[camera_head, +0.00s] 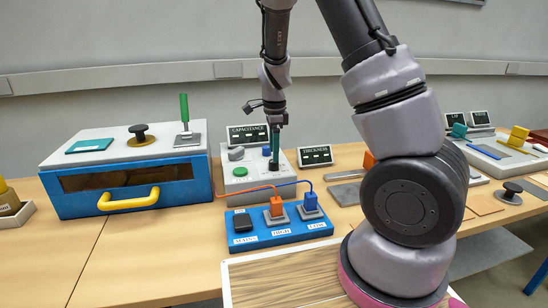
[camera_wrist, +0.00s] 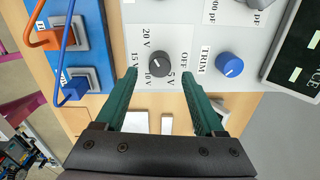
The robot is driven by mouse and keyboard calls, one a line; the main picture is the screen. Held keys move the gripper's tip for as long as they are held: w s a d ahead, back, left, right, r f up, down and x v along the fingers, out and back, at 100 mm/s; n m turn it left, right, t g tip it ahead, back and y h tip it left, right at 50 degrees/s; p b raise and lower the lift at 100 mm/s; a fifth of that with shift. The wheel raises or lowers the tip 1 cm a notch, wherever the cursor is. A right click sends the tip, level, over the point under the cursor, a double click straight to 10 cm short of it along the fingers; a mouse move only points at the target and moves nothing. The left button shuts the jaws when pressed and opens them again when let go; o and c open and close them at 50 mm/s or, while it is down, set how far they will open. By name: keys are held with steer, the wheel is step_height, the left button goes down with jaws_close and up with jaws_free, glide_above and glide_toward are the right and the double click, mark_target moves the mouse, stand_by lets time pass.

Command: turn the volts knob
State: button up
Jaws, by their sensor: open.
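The volts knob (camera_wrist: 159,71) is a dark grey round knob on a light grey panel (camera_wrist: 140,15). Labels OFF, 5 V, 10 V, 15 V and 20 V stand around it. I cannot tell clearly where its pointer stands. My gripper (camera_wrist: 158,75) is open, with one green finger on each side of the knob and a gap showing to each. The wrist view does not show whether the fingertips are down at knob height. In the head view my gripper (camera_head: 273,148) points down over the panel's right part, and the volts knob is hidden there.
A blue TRIM knob (camera_wrist: 229,64) sits close right of the right finger. A blue terminal block (camera_head: 280,234) with orange and blue plugs and cables is in front of the panel. A blue oven-like box (camera_head: 130,170) stands left. A thickness display (camera_head: 316,155) stands right.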

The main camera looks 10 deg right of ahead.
step_height(320, 180, up, 7)
steer(key=shift+r, duration=0.2)
steer(key=shift+s, duration=0.1)
steer(key=s+d+r+n+t+y, duration=0.1)
steer(key=s+d+r+n+t, duration=0.1)
steer(key=s+r+n, duration=0.5)
steer(key=s+d+r+n+t+y, duration=0.1)
steer(key=s+d+r+n+t, duration=0.2)
steer(key=s+r+n, duration=0.5)
steer(key=s+r+t, duration=0.1)
steer(key=s+r, duration=0.4)
steer(key=s, duration=0.2)
steer(key=shift+d+r+t, duration=0.2)
steer(key=shift+r+t, duration=0.05)
steer(key=shift+t, duration=0.15)
stand_by(0.5)
